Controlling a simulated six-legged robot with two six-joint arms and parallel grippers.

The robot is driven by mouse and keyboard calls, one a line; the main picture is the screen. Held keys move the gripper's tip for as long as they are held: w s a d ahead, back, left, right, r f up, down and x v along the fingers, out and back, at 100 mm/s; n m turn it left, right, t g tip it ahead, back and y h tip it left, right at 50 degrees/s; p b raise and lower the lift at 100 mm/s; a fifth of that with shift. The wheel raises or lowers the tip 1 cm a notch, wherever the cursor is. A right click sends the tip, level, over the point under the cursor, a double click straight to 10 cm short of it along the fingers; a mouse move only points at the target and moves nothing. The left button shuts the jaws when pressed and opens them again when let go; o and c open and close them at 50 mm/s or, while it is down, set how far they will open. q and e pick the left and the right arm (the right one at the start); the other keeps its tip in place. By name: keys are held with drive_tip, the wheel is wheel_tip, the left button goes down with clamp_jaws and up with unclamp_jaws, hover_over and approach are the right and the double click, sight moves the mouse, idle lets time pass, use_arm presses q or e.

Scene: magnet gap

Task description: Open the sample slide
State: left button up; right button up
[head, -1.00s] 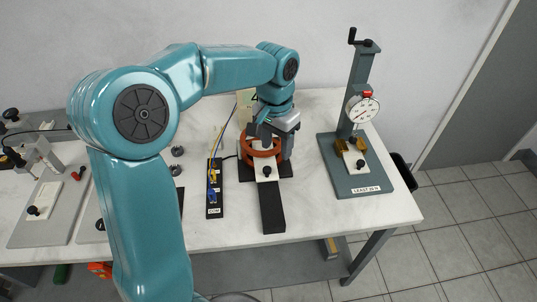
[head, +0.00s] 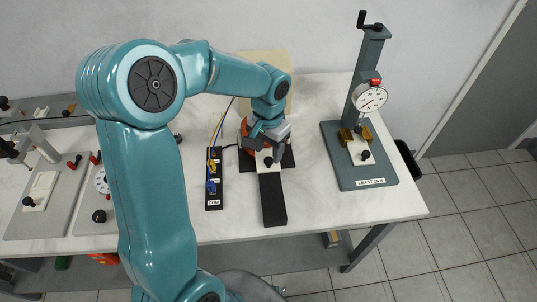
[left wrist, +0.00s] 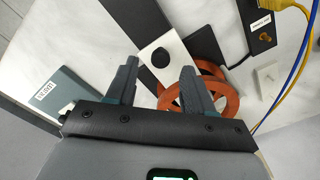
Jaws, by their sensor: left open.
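The sample slide is a white plate (head: 263,164) with a black knob (head: 268,162) on top. It lies at the back end of a black rail (head: 273,202), before the orange coils (head: 247,135). In the left wrist view the slide's white plate (left wrist: 178,50) and knob (left wrist: 160,56) show just beyond the fingertips, with an orange coil (left wrist: 228,98) beside the right finger. My left gripper (head: 267,147) is open and empty, pointing down close above and behind the knob. The gripper and arm hide part of the coils. My right gripper is not in view.
A gauge stand (head: 358,180) with a dial and its own knobbed white plate stands to the right. A black socket strip (head: 214,190) with cables is left of the rail. Grey fixtures (head: 45,205) stand at the far left. The table front around the rail is clear.

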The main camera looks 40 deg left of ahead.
sight(269, 160)
use_arm(q)
drive_tip(key=shift+f, duration=1.8)
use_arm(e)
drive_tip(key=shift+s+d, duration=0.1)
use_arm(q)
drive_tip(key=shift+a, duration=0.1)
drive_tip(key=shift+c, duration=0.3)
clamp_jaws()
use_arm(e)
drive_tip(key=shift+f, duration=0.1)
